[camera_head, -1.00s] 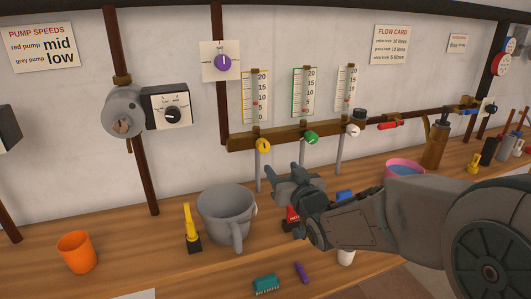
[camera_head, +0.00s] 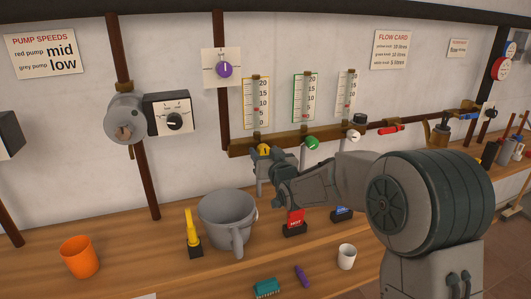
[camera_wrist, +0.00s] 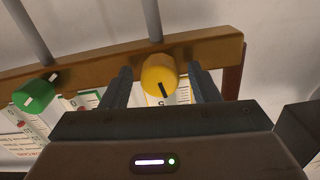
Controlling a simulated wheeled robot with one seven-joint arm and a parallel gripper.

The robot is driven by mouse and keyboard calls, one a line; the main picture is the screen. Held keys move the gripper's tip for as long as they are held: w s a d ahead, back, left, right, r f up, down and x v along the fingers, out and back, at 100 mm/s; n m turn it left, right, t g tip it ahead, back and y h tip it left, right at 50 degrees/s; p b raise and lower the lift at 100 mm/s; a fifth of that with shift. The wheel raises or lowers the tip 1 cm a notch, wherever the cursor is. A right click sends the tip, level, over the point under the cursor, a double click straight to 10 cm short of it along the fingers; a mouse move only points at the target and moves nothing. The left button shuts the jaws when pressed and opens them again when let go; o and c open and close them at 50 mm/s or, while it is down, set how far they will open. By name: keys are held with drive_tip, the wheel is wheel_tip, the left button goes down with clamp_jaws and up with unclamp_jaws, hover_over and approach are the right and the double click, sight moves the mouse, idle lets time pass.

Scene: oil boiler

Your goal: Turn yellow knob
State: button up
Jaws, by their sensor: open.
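The yellow knob (camera_head: 264,149) sits on the brown wooden rail (camera_head: 239,149) below the yellow-edged gauge (camera_head: 256,101). In the wrist view the yellow knob (camera_wrist: 160,74) has a dark pointer line and lies between my two fingers. My gripper (camera_wrist: 160,84) is open, with one finger on each side of the knob and visible gaps to it. In the head view my gripper (camera_head: 265,160) is at the rail, just below and around the knob, and hides part of it.
The green knob (camera_head: 312,143) is right of the yellow one, and the white knob (camera_head: 354,136) further right. A grey jug (camera_head: 226,212), a yellow-handled switch (camera_head: 192,228) and an orange cup (camera_head: 79,257) stand on the bench below.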

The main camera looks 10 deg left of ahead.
drive_tip(key=c, duration=1)
drive_tip(key=shift+o, duration=0.2)
drive_tip(key=shift+m+b, duration=0.3)
drive_tip(key=shift+b, duration=0.2)
drive_tip(key=shift+f+m+b, duration=0.15)
drive_tip(key=shift+m+b, duration=1.85)
drive_tip(key=shift+m, duration=0.8)
drive_tip(key=o, duration=1)
drive_tip(key=shift+r, duration=0.2)
drive_tip(key=shift+c, duration=0.2)
